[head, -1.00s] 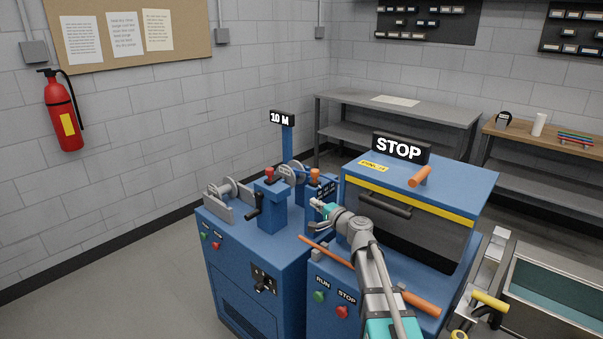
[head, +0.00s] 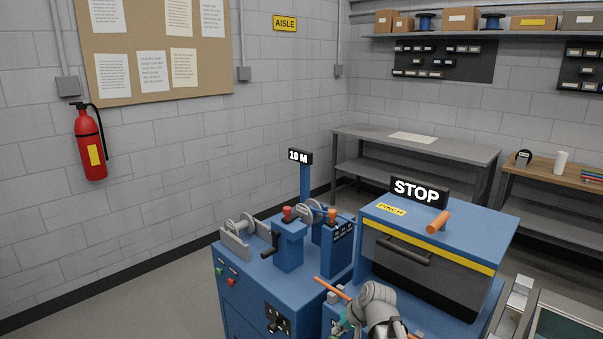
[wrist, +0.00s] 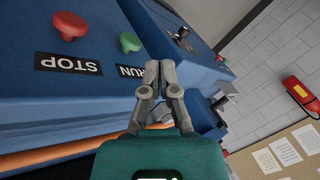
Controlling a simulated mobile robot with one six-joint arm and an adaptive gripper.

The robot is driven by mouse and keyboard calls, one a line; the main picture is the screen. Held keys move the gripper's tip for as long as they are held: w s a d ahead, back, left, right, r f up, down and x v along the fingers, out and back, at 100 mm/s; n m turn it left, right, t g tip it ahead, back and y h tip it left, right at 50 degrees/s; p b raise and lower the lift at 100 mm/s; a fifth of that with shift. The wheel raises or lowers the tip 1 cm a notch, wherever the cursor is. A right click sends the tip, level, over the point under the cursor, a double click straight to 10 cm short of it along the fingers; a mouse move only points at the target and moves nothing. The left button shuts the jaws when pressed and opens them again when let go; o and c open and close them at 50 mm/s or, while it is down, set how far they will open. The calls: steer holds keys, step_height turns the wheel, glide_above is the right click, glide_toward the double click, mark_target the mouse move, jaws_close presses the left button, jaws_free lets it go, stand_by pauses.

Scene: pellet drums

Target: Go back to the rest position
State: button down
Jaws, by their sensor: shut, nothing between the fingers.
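My gripper (wrist: 160,66) is shut and empty. In the wrist view its fingertips are close together in front of the blue machine face (wrist: 95,85), with the red STOP button (wrist: 70,24) and the green RUN button (wrist: 130,41) to their left. In the head view my arm shows low at the bottom edge, in front of the blue machine with the black STOP sign (head: 419,191); the gripper is hard to make out there. An orange rod or cable (head: 331,289) runs beside my arm.
The left blue machine (head: 262,281) carries a 10 M sign (head: 300,157), spools and levers. A grey hood with a handle (head: 402,252) is on the right machine. A fire extinguisher (head: 90,145) hangs on the left wall. Grey benches (head: 450,152) stand behind. Floor at left is clear.

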steer(key=s+d+f+g+h, duration=0.1)
steer(key=s+d+g+h, duration=0.2)
steer(key=s+d, duration=0.4)
steer(key=shift+s+f+n+h+p, duration=0.25)
steer(key=shift+s+n+h+p, duration=0.15)
steer(key=shift+s+h, duration=0.55)
